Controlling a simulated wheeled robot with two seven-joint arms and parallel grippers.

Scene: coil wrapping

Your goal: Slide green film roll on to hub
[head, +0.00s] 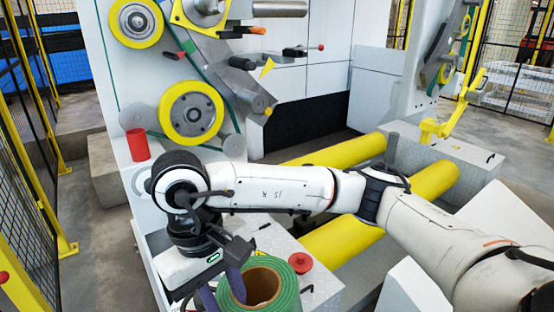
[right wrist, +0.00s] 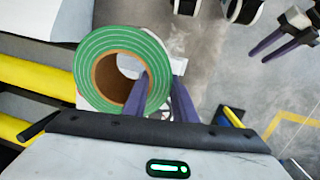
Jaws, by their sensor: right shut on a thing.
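The green film roll (head: 287,296) is at the bottom of the head view, its brown core opening facing up. The right wrist view also shows the roll (right wrist: 88,66). My right gripper (right wrist: 160,92) is shut on the roll's wall, one purple finger inside the core and one outside. Two yellow-rimmed wheels with grey centres, an upper (head: 136,22) and a lower (head: 191,113), are on the machine's front; I cannot tell which part is the hub. The roll is apart from both. My left gripper (right wrist: 258,57) shows in the right wrist view, its fingers apart and empty.
A red cylinder (head: 138,144) sits left of the lower wheel. Thick yellow bars (head: 340,238) lie right of the machine. A red knob (head: 300,262) stands on a grey box beside the roll. Yellow-framed fencing (head: 40,190) is at the left. The floor at lower left is clear.

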